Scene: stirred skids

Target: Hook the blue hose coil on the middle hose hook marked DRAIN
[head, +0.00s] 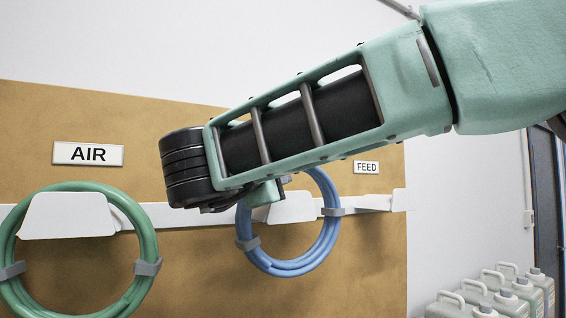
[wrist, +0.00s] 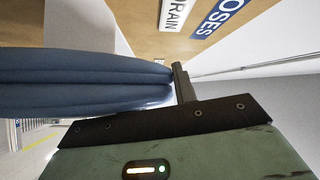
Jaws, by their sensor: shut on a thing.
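The blue hose coil (head: 327,243) is upright at the middle of the board, with grey bands round it. My gripper (head: 266,192) is shut on its upper part, which my arm partly hides. The white middle hose hook (head: 285,212) shows inside the ring. I cannot tell whether the coil rests on it. In the wrist view, the coil (wrist: 80,82) runs in from the left to my gripper (wrist: 183,85), with a pale part just beyond it. The DRAIN sign (wrist: 179,12) shows there, above the coil; my arm hides it in the head view.
A green coil (head: 148,240) hangs at the left hook (head: 68,215) under the AIR sign (head: 88,153). The right hook (head: 398,200) under the FEED sign (head: 367,167) looks bare. Several jugs (head: 505,290) stand at the lower right. A HOSES sign (wrist: 228,15) is at the top.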

